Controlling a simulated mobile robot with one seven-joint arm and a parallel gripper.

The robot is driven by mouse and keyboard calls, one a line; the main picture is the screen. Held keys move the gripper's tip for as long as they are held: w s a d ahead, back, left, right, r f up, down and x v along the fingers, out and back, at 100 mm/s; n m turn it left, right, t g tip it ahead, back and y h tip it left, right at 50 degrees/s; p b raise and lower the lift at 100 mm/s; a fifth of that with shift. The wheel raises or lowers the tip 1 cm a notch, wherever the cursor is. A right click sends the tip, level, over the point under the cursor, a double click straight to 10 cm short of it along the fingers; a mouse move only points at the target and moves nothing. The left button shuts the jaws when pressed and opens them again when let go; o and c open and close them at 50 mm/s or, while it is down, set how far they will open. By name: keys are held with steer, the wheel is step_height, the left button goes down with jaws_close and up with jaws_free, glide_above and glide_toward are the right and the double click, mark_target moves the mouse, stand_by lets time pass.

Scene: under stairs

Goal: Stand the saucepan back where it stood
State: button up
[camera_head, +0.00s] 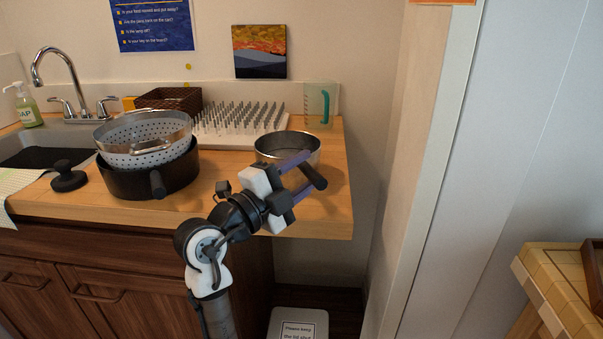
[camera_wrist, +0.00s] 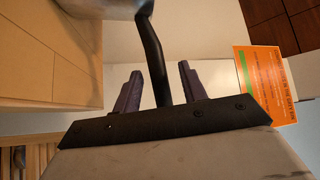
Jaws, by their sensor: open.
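The saucepan (camera_head: 272,158) is a round metal pan with a dark handle (camera_head: 313,175). It appears upright near the right front part of the wooden counter, its handle pointing toward the front right. My gripper (camera_head: 312,169) is open at the handle, one purple finger on each side of it. In the wrist view the handle (camera_wrist: 150,52) passes between the two fingers of my gripper (camera_wrist: 158,78). Only a bit of the saucepan's body (camera_wrist: 95,6) shows at the top there. I cannot tell whether a finger touches the handle.
A black pot (camera_head: 130,184) holding a metal colander (camera_head: 145,158) stands left of the saucepan, a black knobbed object (camera_head: 68,179) beside it. Behind are a spiked drying rack (camera_head: 220,132) and a clear jug (camera_head: 316,105).

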steer(key=b+v, duration=0.3)
steer(key=v, duration=0.9)
steer(key=shift+r, duration=0.1)
